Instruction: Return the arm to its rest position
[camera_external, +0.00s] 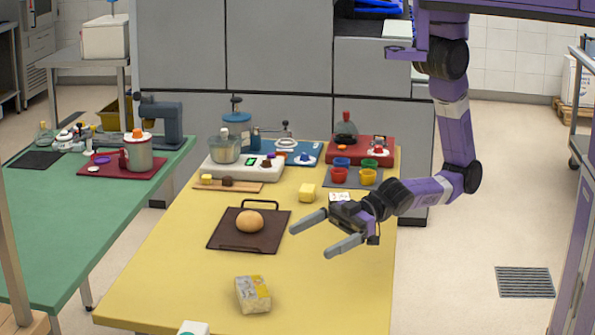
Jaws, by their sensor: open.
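My gripper (317,236) is open and empty. It hangs over the right half of the yellow table (190,270), to the right of a dark tray (223,239). Its two grey fingers point left and toward the front. My purple and grey arm (455,140) comes down from the upper right, bends at the elbow beyond the table's right edge, and reaches in over the table. Nothing is between the fingers.
A round bun (250,221) lies on the dark tray. Coloured cups (368,176) and a mixer-like device (227,150) stand at the back. A green table (60,220) is left.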

